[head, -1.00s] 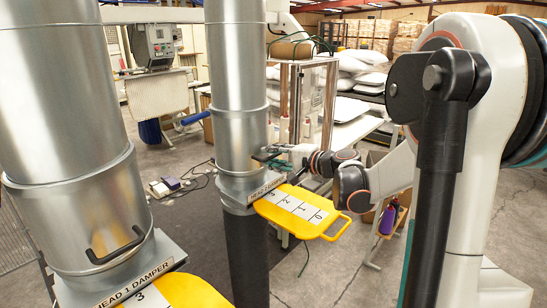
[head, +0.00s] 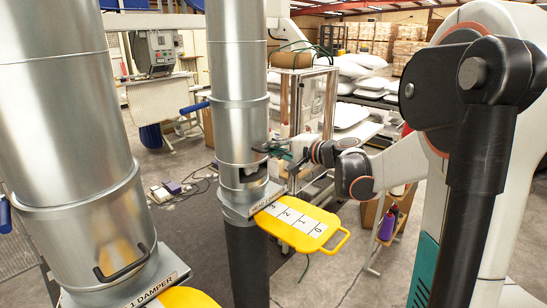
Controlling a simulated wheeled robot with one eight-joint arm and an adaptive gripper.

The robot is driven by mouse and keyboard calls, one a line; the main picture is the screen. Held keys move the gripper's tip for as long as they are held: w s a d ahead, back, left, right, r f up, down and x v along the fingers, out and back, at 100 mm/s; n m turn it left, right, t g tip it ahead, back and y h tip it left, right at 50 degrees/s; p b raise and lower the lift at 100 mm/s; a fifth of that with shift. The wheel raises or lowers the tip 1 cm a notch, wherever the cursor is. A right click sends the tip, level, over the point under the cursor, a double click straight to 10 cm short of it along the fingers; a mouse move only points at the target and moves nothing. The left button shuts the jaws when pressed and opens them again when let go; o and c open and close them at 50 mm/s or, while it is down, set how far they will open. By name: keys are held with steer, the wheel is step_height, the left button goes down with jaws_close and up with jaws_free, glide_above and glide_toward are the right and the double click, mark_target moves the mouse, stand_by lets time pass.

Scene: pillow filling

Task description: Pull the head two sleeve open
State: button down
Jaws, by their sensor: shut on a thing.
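The head two pipe (head: 240,60) stands upright in the middle of the head view. Its metal sleeve (head: 238,125) is the wider section low on the pipe. My gripper (head: 266,150) is at the sleeve's right side, shut on what appears to be its handle, which the fingers mostly hide. Below the sleeve's lower edge, an opening (head: 252,173) shows in the metal above the base plate. The yellow head two damper (head: 300,226), marked with numbers, sticks out to the right below my gripper.
The head one pipe (head: 65,100), with a black sleeve handle (head: 122,264) and its own yellow damper (head: 185,298), stands close at the left. A clear-walled cabinet (head: 312,95) stands behind my gripper. Bare floor (head: 340,280) shows at the lower right.

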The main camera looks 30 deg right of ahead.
mark_target(263, 124)
step_height(263, 124, up, 7)
steer(key=p, duration=0.3)
steer(key=shift+r, duration=0.2)
steer(key=c, duration=1.7)
jaws_free()
steer(key=shift+s+d, duration=0.1)
steer(key=shift+s, duration=0.05)
steer(key=v, duration=1.2)
